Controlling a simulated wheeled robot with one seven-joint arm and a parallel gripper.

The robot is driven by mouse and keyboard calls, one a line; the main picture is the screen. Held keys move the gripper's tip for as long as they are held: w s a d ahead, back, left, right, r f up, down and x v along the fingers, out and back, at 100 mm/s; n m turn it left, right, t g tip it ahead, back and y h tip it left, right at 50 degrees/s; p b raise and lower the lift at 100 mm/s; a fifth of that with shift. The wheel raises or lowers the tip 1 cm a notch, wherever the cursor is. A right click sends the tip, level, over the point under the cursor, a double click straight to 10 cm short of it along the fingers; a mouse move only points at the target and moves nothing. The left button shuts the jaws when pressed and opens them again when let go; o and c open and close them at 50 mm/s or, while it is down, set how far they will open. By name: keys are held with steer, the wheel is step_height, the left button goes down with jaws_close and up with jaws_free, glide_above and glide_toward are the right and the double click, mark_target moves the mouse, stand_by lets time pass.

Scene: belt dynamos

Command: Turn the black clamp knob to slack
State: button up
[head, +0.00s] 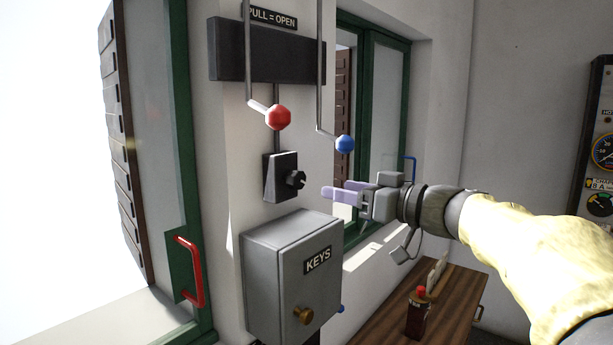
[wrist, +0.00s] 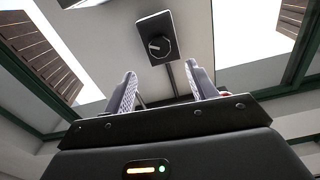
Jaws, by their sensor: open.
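The black clamp knob (head: 296,180) sticks out from a black block (head: 279,177) on the wall pillar, below the hanging red and blue handles. In the wrist view the knob (wrist: 159,46) shows a pale pointer line and lies beyond the fingertips, near the middle. My gripper (head: 341,194) is open and empty, to the right of the knob and apart from it. Its two fingers (wrist: 160,85) stand to either side of the knob's line in the wrist view.
A red ball handle (head: 278,117) and a blue ball handle (head: 345,144) hang on rods above. A grey KEYS box (head: 292,275) juts out below the knob. A wooden desk (head: 450,300) with a small dark red-topped object (head: 420,312) stands lower right.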

mark_target(301, 180)
steer(key=p+x, duration=0.2)
steer(key=x, duration=0.7)
steer(key=shift+w+a+p, duration=0.25)
steer(key=shift+p, duration=0.05)
steer(key=c, duration=1)
